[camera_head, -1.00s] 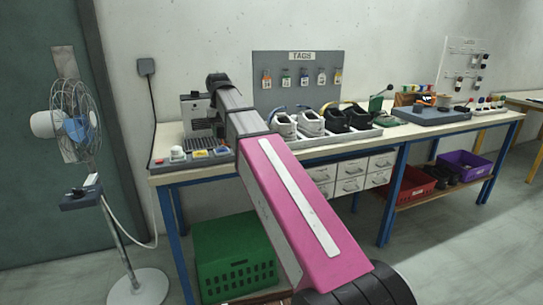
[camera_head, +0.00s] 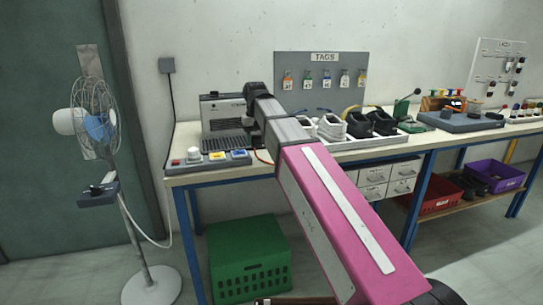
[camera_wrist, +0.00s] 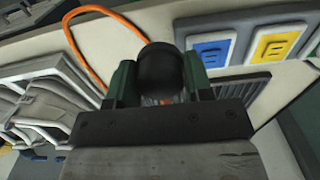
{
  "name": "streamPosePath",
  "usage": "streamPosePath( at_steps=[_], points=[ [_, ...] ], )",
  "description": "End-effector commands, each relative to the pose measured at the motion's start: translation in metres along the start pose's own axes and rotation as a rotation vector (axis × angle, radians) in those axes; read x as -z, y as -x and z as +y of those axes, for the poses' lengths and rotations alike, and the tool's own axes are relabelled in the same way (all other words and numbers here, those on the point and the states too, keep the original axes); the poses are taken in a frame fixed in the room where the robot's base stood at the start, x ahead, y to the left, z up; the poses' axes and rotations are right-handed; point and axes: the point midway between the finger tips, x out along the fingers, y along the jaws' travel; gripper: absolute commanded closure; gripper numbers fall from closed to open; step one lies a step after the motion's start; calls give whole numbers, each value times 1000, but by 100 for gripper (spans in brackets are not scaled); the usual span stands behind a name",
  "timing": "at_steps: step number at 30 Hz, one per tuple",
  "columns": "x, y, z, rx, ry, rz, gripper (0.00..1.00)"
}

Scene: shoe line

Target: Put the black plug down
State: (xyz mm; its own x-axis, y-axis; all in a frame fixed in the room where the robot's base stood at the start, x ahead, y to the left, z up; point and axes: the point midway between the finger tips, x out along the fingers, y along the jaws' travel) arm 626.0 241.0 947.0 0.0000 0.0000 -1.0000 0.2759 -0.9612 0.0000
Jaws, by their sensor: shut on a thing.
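The black plug (camera_wrist: 160,68) is between the two green fingers of my gripper (camera_wrist: 158,85) in the wrist view. The fingers are shut on it. An orange cable (camera_wrist: 90,12) loops away to the upper left over the pale bench top, and a short piece of it shows beside my arm in the head view (camera_head: 264,156). In the head view my arm reaches over the bench, and its own links hide the gripper and plug. I cannot tell whether the plug touches the bench.
A control strip with blue (camera_wrist: 210,48) and yellow (camera_wrist: 274,44) buttons lies close beside the gripper. A grey machine (camera_head: 222,118) stands behind the strip. White shoes (camera_head: 330,128) and black shoes sit in a tray to the right. A fan (camera_head: 95,125) stands left of the bench.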

Motion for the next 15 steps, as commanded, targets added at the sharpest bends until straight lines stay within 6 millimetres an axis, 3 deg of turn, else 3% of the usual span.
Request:
streamPosePath(
  at_steps=[7,15],
  points=[
    [17,-28,44,0,-2,-2,91],
    [22,-40,59,0,0,0,91]
  ],
)
